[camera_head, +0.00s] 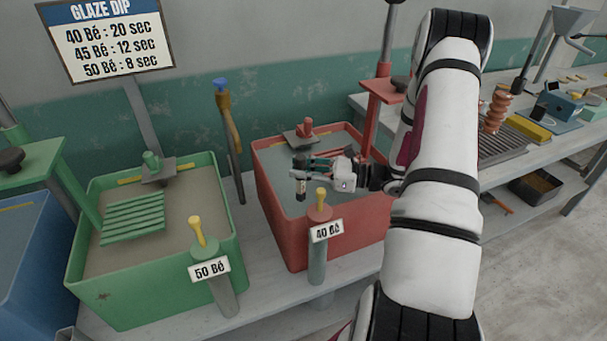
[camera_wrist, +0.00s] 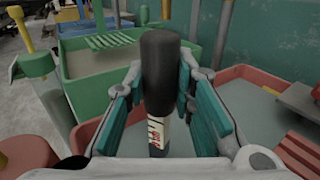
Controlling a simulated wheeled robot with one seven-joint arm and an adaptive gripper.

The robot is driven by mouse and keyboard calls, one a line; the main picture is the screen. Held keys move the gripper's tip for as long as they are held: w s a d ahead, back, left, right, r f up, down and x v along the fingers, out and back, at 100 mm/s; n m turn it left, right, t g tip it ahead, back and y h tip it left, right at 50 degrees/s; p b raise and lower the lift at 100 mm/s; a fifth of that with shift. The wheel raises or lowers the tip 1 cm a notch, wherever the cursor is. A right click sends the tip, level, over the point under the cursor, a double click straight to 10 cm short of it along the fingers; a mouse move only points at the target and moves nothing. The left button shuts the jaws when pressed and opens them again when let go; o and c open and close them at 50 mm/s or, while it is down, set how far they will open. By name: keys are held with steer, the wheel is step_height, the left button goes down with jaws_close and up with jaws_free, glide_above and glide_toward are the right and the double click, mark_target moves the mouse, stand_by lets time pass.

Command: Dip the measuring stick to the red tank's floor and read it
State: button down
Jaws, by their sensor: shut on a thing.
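The red tank (camera_head: 272,205) holds grey liquid and stands right of the green tank. My gripper (camera_head: 309,168) is over the red tank's opening, shut on the measuring stick (camera_head: 300,188). In the wrist view the stick's thick black handle (camera_wrist: 160,75) stands between the teal finger pads, with a white part bearing red and black marks (camera_wrist: 156,130) below it. The stick looks near upright. Its lower end is hidden, so I cannot tell how deep it reaches. The marks are too small to read. The red tank's rim also shows in the wrist view (camera_wrist: 255,82).
A tube labelled 40 Bé (camera_head: 317,262) stands at the red tank's front. The green tank (camera_head: 150,285) with its ribbed rack (camera_head: 133,218) and 50 Bé tube (camera_head: 222,290) are left. A post (camera_head: 232,150) rises between the tanks. A glaze dip sign (camera_head: 105,40) hangs behind. A bench (camera_head: 560,150) is right.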

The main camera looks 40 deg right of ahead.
step_height(320, 180, up, 26)
steer(key=p, duration=1)
steer(key=shift+p, duration=0.35)
steer(key=shift+r, duration=0.15)
stand_by(0.7)
